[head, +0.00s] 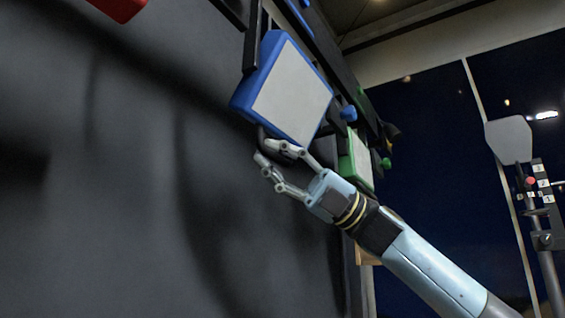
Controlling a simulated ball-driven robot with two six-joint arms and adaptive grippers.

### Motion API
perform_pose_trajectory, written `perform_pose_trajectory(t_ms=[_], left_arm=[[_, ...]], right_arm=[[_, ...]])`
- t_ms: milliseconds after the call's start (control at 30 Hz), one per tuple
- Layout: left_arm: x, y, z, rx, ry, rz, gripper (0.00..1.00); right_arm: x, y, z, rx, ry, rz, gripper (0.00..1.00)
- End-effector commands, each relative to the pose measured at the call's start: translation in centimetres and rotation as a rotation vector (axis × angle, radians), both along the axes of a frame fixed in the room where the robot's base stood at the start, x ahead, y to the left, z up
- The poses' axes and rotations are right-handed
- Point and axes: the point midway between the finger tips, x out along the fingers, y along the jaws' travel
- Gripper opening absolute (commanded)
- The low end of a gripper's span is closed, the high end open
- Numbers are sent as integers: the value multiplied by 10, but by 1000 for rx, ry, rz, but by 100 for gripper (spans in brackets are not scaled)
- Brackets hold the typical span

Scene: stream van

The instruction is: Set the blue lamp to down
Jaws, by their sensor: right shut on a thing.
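The blue lamp (293,97) is a flat panel with a blue frame and a pale face. It hangs from a dark upright rail at the upper middle and is tilted in the picture. A blue knob (348,113) sticks out at its right side. My right gripper (268,152) is at the lamp's lower edge, with its fingers around a dark part there that they partly hide. It is shut on that part of the lamp. My left gripper is not in view.
A green-framed lamp (358,158) with a green knob hangs behind and to the right. A red object (118,6) shows at the top left. A stand with a grey panel (509,139) and numbered labels is at the far right. A dark wall fills the left.

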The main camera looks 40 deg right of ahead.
Motion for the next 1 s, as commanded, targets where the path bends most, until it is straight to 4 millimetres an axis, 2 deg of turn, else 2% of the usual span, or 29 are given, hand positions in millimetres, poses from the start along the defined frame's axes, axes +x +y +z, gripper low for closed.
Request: perform_pose_trajectory(t_ms=[400, 967, 1000], left_arm=[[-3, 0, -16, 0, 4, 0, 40], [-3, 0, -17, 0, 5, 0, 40], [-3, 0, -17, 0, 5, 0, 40]], right_arm=[[17, 7, 7, 79, -182, 2, 0], [19, 8, 8, 87, -207, 1, 0], [19, 8, 8, 87, -206, 3, 14]])
